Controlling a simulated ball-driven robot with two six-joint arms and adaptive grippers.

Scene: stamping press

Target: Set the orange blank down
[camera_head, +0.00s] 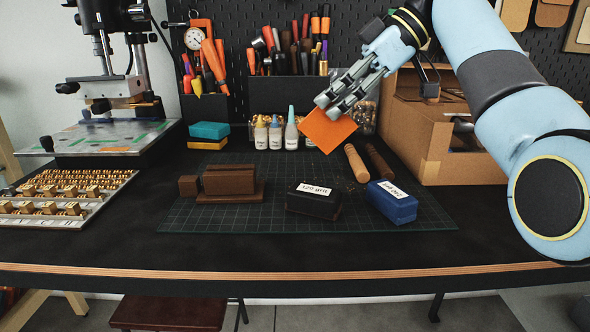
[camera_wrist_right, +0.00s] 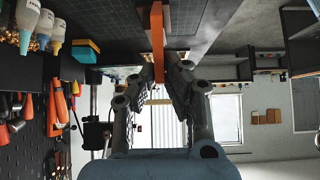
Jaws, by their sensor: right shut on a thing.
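The orange blank (camera_head: 328,130) is a thin flat square, held tilted in the air above the back part of the cutting mat. My right gripper (camera_head: 338,98) is shut on its upper edge. In the right wrist view the orange blank (camera_wrist_right: 157,45) shows edge-on between the two fingers of my right gripper (camera_wrist_right: 158,85). The stamping press (camera_head: 110,90) stands at the back left, with a flat bed plate (camera_head: 100,138) in front of its column. My left gripper is not in view.
The dark cutting mat (camera_head: 270,222) carries a brown wooden block (camera_head: 229,180), a black block (camera_head: 313,204), a blue block (camera_head: 392,204) and two wooden handles (camera_head: 357,163). Glue bottles (camera_head: 276,135) stand behind. A cardboard box (camera_head: 432,140) is at right, a type tray (camera_head: 70,190) at left.

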